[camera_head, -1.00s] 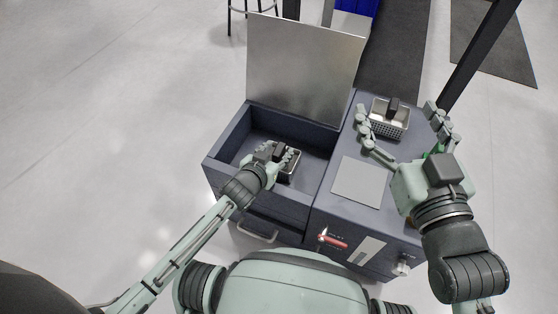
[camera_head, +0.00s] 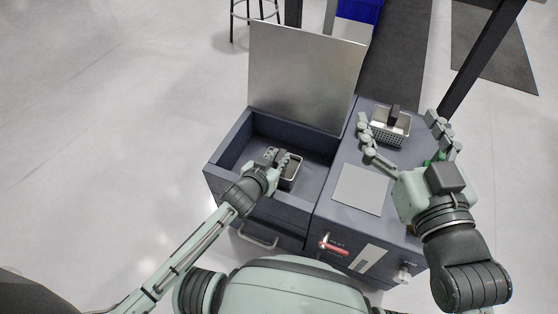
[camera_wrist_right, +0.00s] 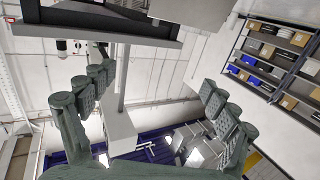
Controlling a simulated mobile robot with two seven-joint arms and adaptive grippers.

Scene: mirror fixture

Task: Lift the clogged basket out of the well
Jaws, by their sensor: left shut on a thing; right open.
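A small metal basket (camera_head: 291,181) is inside the dark blue open well (camera_head: 318,176) at the left of the cabinet. My left gripper (camera_head: 278,156) is shut on its dark handle and covers much of its left side. I cannot tell whether the basket touches the well floor. A second, perforated metal basket (camera_head: 391,133) with a dark handle sits on the cabinet top at the right.
A metal lid (camera_head: 305,75) stands raised behind the well. A light square plate (camera_head: 360,188) lies on the cabinet top. A red handle (camera_head: 334,248) and a drawer pull (camera_head: 258,238) are on the front. A dark post (camera_head: 485,55) rises behind my right arm.

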